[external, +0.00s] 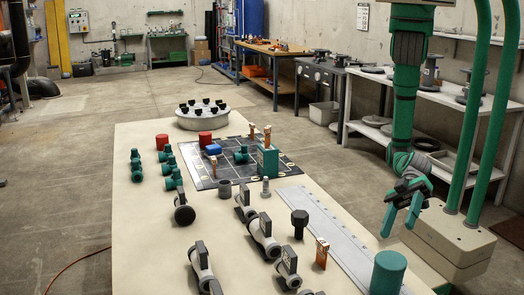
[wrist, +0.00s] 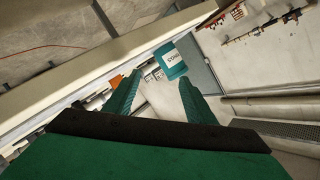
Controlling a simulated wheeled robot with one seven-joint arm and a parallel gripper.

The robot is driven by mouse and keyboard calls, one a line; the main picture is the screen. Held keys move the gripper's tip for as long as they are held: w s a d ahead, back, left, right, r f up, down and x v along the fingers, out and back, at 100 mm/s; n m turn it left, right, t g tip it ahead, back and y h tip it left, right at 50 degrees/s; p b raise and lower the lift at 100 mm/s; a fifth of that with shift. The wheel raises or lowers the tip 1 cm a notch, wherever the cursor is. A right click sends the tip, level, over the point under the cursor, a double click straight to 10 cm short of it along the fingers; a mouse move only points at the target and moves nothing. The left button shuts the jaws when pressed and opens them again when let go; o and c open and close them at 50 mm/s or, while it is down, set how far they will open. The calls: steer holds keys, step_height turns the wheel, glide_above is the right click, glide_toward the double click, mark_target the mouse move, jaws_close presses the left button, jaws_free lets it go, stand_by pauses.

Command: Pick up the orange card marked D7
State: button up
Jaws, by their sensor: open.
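Several small orange cards stand on the long cream table. One (external: 321,255) is near the front right beside the long pale strip, and others stand at the dark mat: one (external: 267,135) at its far edge and one (external: 214,166) near its middle. Their markings are too small to read, so I cannot tell which is D7. My gripper (external: 402,212) is open and empty, hanging beyond the table's right side, apart from all the cards. In the wrist view its two green fingers (wrist: 160,84) are spread. An orange patch (wrist: 125,85) shows beside the left finger; I cannot tell what it is.
A teal cylinder (external: 388,272) stands at the table's front right; a labelled teal one (wrist: 171,62) shows in the wrist view. Grey valves (external: 263,236), a black-topped knob (external: 300,221) and a teal block (external: 268,161) crowd the table. The left front (external: 140,255) is clear.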

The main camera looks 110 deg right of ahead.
mark_target(319, 247)
steer(key=w+h, duration=0.1)
steer(key=w, duration=0.1)
steer(key=w+a+h, duration=0.1)
steer(key=w, duration=0.2)
steer(key=w+n+t+h, duration=0.1)
steer(key=w+h, duration=0.1)
steer(key=w, duration=0.1)
steer(key=shift+w+a+r, duration=0.2)
steer(key=shift+a+r, duration=0.05)
steer(key=shift+a, duration=0.15)
steer(key=w+d+h, duration=0.1)
steer(key=w, duration=0.1)
steer(key=w+d+r+h, duration=0.1)
steer(key=w+h, duration=0.1)
steer(key=w+d+h, duration=0.1)
steer(key=w, duration=0.2)
steer(key=shift+r+t+h, duration=0.25)
steer(key=shift+t+h, duration=0.05)
steer(key=shift+t, duration=0.1)
steer(key=x, duration=0.4)
steer(key=shift+w+f, duration=0.1)
steer(key=shift+w, duration=0.1)
steer(key=shift+x, duration=3.1)
steer(key=shift+a, duration=0.2)
steer(key=c, duration=1)
